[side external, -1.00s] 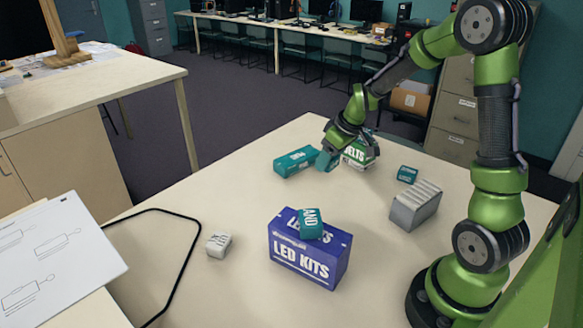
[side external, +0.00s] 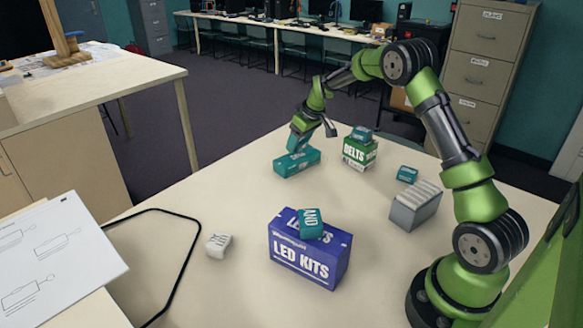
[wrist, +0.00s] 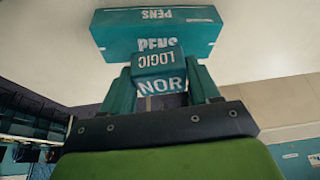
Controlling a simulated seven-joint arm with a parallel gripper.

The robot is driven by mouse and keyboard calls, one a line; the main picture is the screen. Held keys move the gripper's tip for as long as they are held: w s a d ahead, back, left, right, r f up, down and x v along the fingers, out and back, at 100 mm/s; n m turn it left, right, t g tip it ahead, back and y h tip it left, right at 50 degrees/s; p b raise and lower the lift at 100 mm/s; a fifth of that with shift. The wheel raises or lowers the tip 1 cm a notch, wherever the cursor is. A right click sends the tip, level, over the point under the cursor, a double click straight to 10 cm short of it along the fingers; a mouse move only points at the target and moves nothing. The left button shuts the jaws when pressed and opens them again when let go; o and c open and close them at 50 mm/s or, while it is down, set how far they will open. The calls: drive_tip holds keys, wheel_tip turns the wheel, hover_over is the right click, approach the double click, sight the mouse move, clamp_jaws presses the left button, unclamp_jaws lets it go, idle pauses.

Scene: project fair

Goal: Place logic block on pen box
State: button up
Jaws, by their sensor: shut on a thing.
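My gripper (side external: 301,137) is at the far left of the tabletop, over the pen box. It is shut on a teal logic block marked LOGIC and NOR (wrist: 161,82), which sits between the teal fingers in the wrist view. The teal pen box (side external: 293,165) lies long side across, and its PENS lettering shows in the wrist view (wrist: 120,35). The held block is at or just above the box's top; I cannot tell whether they touch. In the side view the fingers largely hide the block.
A blue LED kits box (side external: 308,258) carries an AND block (side external: 311,223). A grey box (side external: 414,209), a small teal block (side external: 407,174) and a white block (side external: 218,244) stand apart.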

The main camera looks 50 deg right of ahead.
drive_tip(key=shift+f, duration=1.05)
drive_tip(key=shift+f, duration=0.2)
drive_tip(key=o, duration=1.2)
drive_tip(key=shift+c, duration=0.2)
drive_tip(key=shift+r, duration=0.15)
